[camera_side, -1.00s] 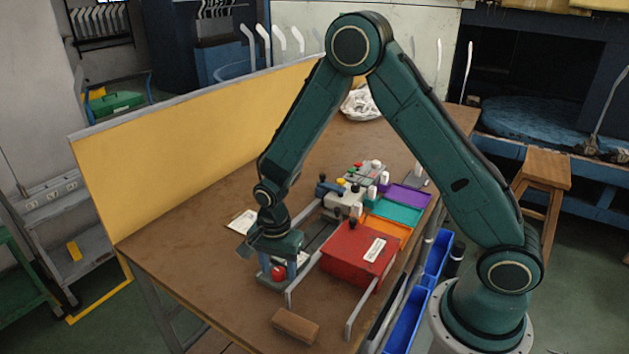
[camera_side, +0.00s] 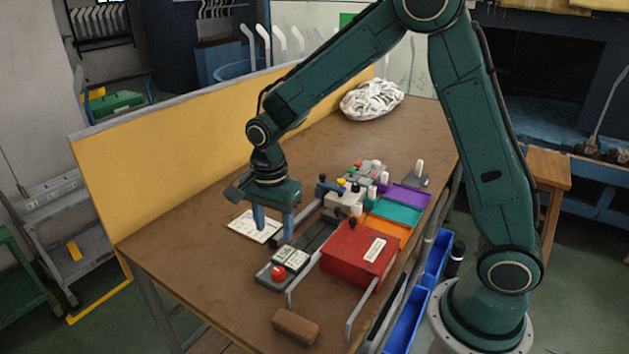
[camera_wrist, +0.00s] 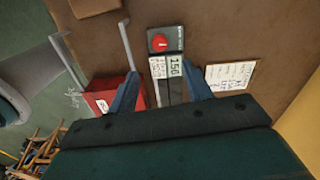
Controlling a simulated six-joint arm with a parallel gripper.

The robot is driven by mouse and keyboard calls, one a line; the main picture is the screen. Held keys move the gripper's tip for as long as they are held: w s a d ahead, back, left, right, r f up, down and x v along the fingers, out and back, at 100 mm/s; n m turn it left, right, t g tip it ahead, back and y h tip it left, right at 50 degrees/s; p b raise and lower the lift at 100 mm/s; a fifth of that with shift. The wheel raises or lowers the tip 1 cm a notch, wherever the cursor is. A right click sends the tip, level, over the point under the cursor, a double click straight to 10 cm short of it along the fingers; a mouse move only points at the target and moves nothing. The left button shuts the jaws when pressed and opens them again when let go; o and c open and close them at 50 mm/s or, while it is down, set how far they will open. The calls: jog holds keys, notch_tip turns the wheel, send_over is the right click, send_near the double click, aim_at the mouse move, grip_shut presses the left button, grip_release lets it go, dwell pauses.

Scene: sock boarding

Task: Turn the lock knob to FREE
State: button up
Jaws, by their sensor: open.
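My gripper (camera_side: 274,236) is open and empty, fingers pointing down, above the table just behind the small grey control box (camera_side: 264,281). A round red knob or button (camera_side: 279,272) sits on that box, clear of my fingers. It also shows in the wrist view (camera_wrist: 159,43), beyond the fingertips. Beside it is a pale display panel (camera_side: 291,259) with dark characters. Several small black knobs stand farther back, one of them (camera_side: 352,221) by the red box. No FREE label is readable, so I cannot tell which one is the lock knob.
A red box (camera_side: 352,262) with grey rails stands right of the control box. Orange (camera_side: 385,232), teal (camera_side: 398,212) and purple (camera_side: 409,195) trays line the right edge. A written sheet (camera_side: 248,229) lies at left. A brown block (camera_side: 296,326) lies at the front edge.

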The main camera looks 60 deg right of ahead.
jog(key=s+d+r+n+t, duration=0.3)
jog(key=s+r+n, duration=0.7)
jog(key=s+r, duration=0.3)
jog(key=shift+s+d+r+n+t, duration=0.15)
jog(key=shift+s+r+n+t, duration=0.2)
jog(key=shift+r, duration=0.8)
jog(key=shift+w, duration=0.1)
jog(key=w+a+f+m+g, duration=0.3)
jog(key=w+f+m, duration=0.5)
jog(key=w+f, duration=0.5)
jog(key=shift+w+f+g, duration=0.25)
jog(key=shift+f+g, duration=0.1)
jog(key=shift+f, duration=0.1)
